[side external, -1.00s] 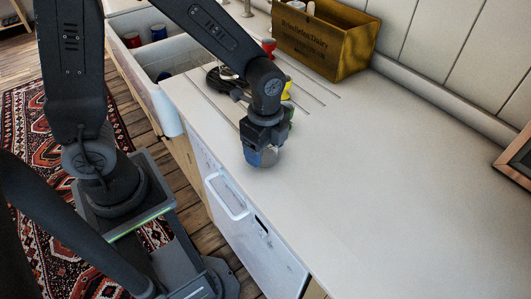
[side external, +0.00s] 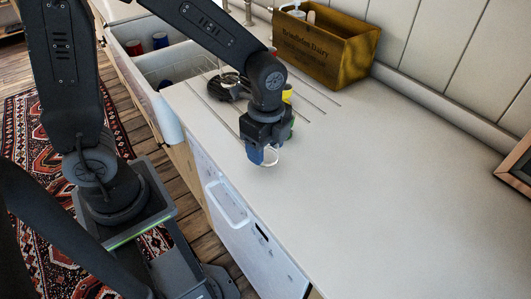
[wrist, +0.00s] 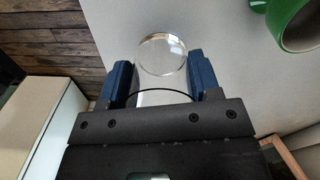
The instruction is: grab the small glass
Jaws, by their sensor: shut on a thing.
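The small glass (wrist: 162,52) is clear and shows in the wrist view between the two blue fingers of my gripper (wrist: 161,78). My gripper is shut on it. In the side view the glass (side external: 271,157) shows as a pale rim beside the blue fingertip of my gripper (side external: 264,156), over the worktop near its front edge. I cannot tell whether the glass touches the worktop.
A green mug (wrist: 298,25) is close by on the right in the wrist view. Behind my gripper are a yellow item (side external: 287,93) and a dark object (side external: 222,88). A wooden crate (side external: 325,50) stands against the wall. The worktop (side external: 390,190) to the right is clear.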

